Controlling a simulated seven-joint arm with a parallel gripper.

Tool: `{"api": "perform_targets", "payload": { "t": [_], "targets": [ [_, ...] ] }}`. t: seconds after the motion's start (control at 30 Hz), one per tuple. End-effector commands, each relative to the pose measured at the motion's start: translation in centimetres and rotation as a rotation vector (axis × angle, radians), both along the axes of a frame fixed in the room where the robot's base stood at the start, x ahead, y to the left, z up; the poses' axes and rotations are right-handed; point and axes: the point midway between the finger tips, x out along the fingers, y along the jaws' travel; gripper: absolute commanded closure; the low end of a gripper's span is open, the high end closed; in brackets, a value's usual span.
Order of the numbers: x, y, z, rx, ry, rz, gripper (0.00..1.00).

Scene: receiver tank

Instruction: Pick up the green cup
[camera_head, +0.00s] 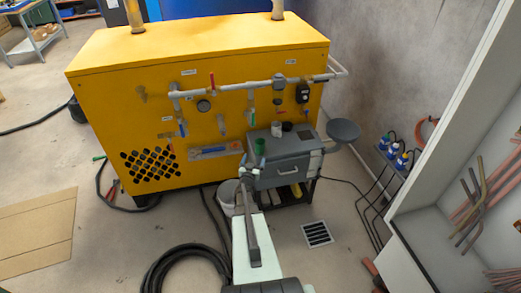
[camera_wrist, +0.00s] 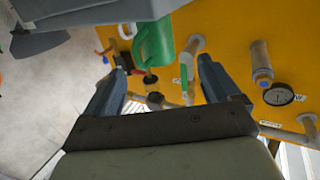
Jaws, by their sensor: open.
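The green cup (camera_head: 260,146) stands on the left front part of the grey cabinet top (camera_head: 290,148). In the wrist view, the green cup (camera_wrist: 153,44) shows above the gap between my fingers, with its handle side toward the left. My gripper (camera_head: 246,166) is at the cabinet's left front corner, just left of and below the cup in the head view. In the wrist view, my gripper (camera_wrist: 160,68) has its two fingers spread apart with nothing held between them. The exact distance from fingertips to cup is hard to tell.
The yellow machine (camera_head: 215,90), with pipes, valves and a gauge (camera_wrist: 278,95), rises behind. A round grey seat or plate (camera_head: 343,130) is at right. A white bucket (camera_head: 228,196) stands below left.

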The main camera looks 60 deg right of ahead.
Motion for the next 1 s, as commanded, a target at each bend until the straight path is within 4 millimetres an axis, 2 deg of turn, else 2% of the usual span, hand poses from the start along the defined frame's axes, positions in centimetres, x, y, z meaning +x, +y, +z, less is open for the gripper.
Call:
{"api": "perform_targets", "payload": {
  "t": [0.03,0.2,0.47,0.8,1.0],
  "targets": [
    [0.5,-1.2,-0.2,-0.001,0.000,0.000,0.11],
    [1.2,-3.6,-0.1,-0.001,0.000,0.000,0.11],
    [1.5,-4.8,-0.1,0.001,0.000,0.001,0.11],
    [2.3,-8.9,-0.2,0.002,0.001,0.001,0.11],
    [2.5,-9.3,-0.1,0.003,0.001,0.002,0.11]
  ]
}}
